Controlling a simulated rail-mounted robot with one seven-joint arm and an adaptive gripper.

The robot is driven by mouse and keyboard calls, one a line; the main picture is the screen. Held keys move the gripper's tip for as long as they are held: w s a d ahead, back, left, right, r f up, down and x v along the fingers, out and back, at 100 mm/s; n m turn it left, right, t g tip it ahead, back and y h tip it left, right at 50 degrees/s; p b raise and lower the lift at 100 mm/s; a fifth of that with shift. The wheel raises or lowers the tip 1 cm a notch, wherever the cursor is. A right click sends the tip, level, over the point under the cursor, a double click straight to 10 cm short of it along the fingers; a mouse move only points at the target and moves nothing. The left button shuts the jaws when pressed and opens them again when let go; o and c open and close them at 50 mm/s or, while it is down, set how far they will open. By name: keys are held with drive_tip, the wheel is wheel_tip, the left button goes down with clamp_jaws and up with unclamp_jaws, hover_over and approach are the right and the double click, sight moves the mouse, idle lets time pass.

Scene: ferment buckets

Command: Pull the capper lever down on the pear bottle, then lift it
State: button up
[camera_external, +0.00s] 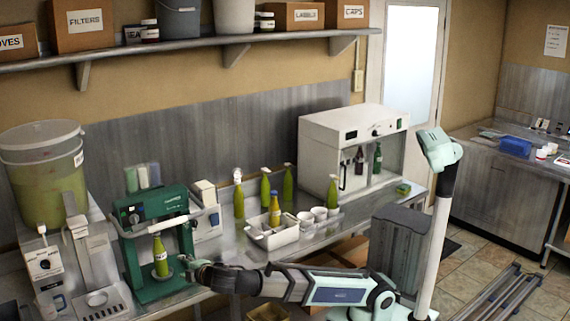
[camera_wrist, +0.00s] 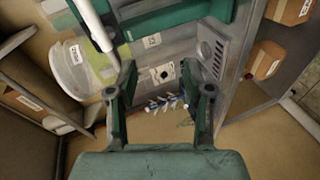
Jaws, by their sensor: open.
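The green capper (camera_external: 152,215) stands on the steel counter at the left. Its pale lever bar (camera_external: 168,224) crosses its front, above the bottle. The pear bottle (camera_external: 160,257), yellow-green with a label, stands upright on the capper's base. My gripper (camera_external: 188,262) is just right of the bottle, low and apart from the lever. In the wrist view, my gripper (camera_wrist: 158,72) is open with nothing held between its fingers. There, green capper parts (camera_wrist: 180,20) cross the top, and a pale bar (camera_wrist: 93,25), likely the lever, runs at upper left near the left fingertip.
A white dispenser (camera_external: 48,265) and a large bucket (camera_external: 45,175) stand left of the capper. A white bin (camera_external: 270,232) and several green bottles stand to the right. A white cabinet machine (camera_external: 350,150) is farther right. A shelf (camera_external: 190,48) hangs above.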

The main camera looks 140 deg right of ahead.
sight(169, 225)
drive_tip(key=s+r+g+h, duration=0.2)
drive_tip(key=s+r+g, duration=0.1)
drive_tip(key=r, duration=0.5)
drive_tip(key=p+x, duration=0.3)
drive_tip(key=x, duration=1.5)
drive_tip(key=shift+w+f, duration=0.1)
drive_tip(key=shift+w, duration=0.05)
clamp_jaws()
